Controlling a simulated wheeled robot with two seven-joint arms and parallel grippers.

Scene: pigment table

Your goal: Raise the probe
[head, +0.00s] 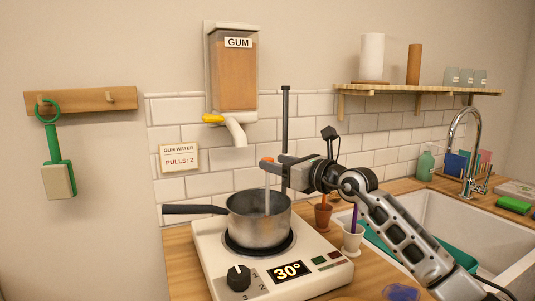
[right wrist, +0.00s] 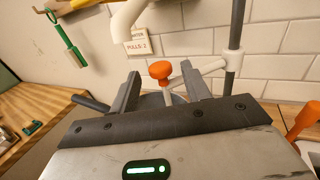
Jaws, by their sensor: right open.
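The probe (head: 267,190) is a thin grey rod that stands down into the steel pot (head: 245,231); its lower end is hidden inside. In the right wrist view its orange knob (right wrist: 160,70) shows between my two fingers, with a pale arm running from it to the dark upright post (right wrist: 235,42). My right gripper (right wrist: 162,88) is open, with a finger on each side of the probe and gaps visible beside the knob. In the head view the right gripper (head: 270,162) is at the probe's top, above the pot. My left gripper is not in view.
The pot sits on a white hotplate (head: 330,271) reading 30°. A gum dispenser (head: 236,75) with a spout hangs above it. A green tool (head: 56,160) hangs at left.

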